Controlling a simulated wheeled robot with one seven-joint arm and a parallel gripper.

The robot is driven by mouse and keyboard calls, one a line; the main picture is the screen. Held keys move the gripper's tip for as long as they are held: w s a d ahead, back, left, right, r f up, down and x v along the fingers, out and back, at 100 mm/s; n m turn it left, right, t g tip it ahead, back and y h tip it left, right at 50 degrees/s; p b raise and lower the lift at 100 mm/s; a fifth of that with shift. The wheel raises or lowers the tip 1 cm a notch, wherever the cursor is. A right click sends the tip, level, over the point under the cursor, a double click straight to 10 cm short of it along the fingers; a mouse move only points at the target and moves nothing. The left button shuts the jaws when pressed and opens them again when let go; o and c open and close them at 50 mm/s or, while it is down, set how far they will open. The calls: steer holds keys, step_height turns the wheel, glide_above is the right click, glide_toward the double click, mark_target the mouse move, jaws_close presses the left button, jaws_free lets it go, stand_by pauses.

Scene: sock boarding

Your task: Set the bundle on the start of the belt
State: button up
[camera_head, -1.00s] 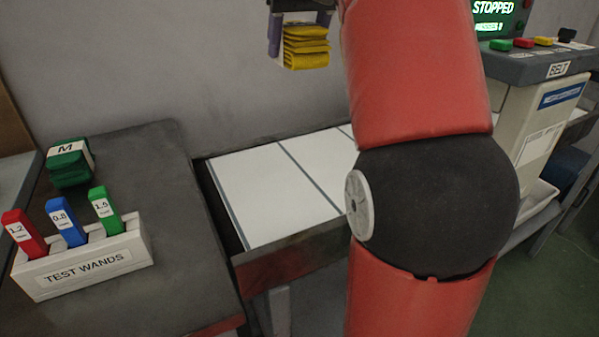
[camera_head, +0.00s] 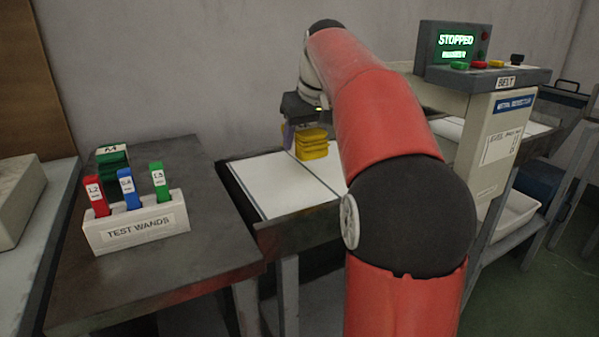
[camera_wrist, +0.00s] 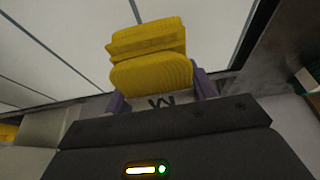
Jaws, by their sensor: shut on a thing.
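A yellow folded bundle (camera_head: 313,145) is held in my gripper (camera_head: 290,135), low over the near part of the white belt (camera_head: 280,188). I cannot tell whether the bundle touches the belt. My arm hides part of the belt in the head view.
A wall is behind the belt.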

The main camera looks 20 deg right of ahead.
mark_target(311, 130)
steer(key=shift+w+d+f, duration=0.1)
steer(key=shift+f, duration=0.35)
step_height(311, 130, down, 4)
steer(key=b, duration=0.4)
steer(key=shift+r, duration=0.1)
steer(key=shift+f, duration=0.2)
steer(key=o, duration=1)
steer(key=shift+o, duration=0.2)
steer(key=p+v, duration=0.3)
steer(key=v, duration=0.9)
steer(key=shift+r, duration=0.2)
steer(key=shift+s, duration=0.2)
